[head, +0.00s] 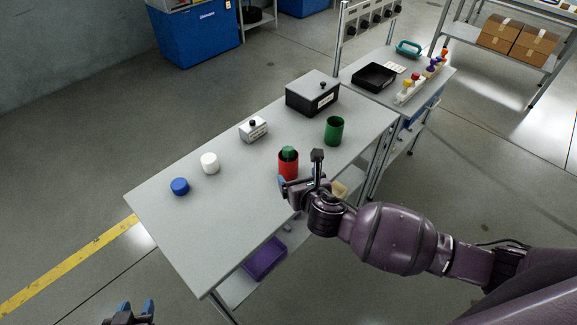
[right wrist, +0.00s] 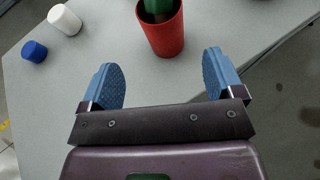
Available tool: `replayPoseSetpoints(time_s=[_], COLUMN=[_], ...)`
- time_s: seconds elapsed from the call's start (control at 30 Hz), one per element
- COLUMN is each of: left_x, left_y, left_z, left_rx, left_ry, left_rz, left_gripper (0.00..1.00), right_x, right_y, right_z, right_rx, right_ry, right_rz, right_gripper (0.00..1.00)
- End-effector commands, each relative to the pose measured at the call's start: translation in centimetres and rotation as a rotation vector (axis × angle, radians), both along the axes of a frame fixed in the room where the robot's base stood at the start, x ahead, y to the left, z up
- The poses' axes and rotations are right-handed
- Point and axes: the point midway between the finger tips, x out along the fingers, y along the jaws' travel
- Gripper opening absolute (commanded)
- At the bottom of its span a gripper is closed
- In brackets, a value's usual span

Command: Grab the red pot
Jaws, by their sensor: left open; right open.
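The red pot (head: 288,170) stands upright on the grey table, near its front edge, with a green object (head: 289,153) inside it and sticking out at the top. In the right wrist view the red pot (right wrist: 163,35) lies ahead of my right gripper (right wrist: 160,80), between the lines of its blue fingers but beyond the tips. My right gripper (head: 301,170) is open and empty, beside the pot in the head view and partly in front of it. My left gripper (head: 136,308) is open and empty at the bottom left, off the table.
On the table (head: 225,215) are a green pot (head: 334,130), a white cylinder (head: 210,163), a blue cylinder (head: 180,187), a small white box (head: 253,129) and a black-and-grey box (head: 312,94). A purple bin (head: 264,259) is below. The table's front left is clear.

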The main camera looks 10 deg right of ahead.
Motion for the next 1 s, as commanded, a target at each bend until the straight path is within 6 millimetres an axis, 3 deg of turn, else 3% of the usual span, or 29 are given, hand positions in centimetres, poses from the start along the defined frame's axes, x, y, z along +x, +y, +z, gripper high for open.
replayPoseSetpoints(time_s=[0.33, 0.67, 1.0], left_x=[-0.1, -0.2, -0.7], left_y=[-0.1, -0.1, 0.0], left_z=[-0.9, -1.4, -2.8], left_rx=[-0.002, -0.002, -0.001], left_ry=[0.004, 0.008, 0.021], left_rz=[0.001, 0.001, 0.002], left_gripper=[0.43, 0.43, 0.43], right_x=[4.0, 6.1, 9.5], right_y=[0.4, 0.5, 0.7], right_z=[-1.6, -2.6, -4.6], right_rx=[-0.032, -0.029, -0.028], right_ry=[-0.009, -0.009, -0.008], right_rz=[0.009, 0.009, 0.009], right_gripper=[0.87, 0.87, 0.87])
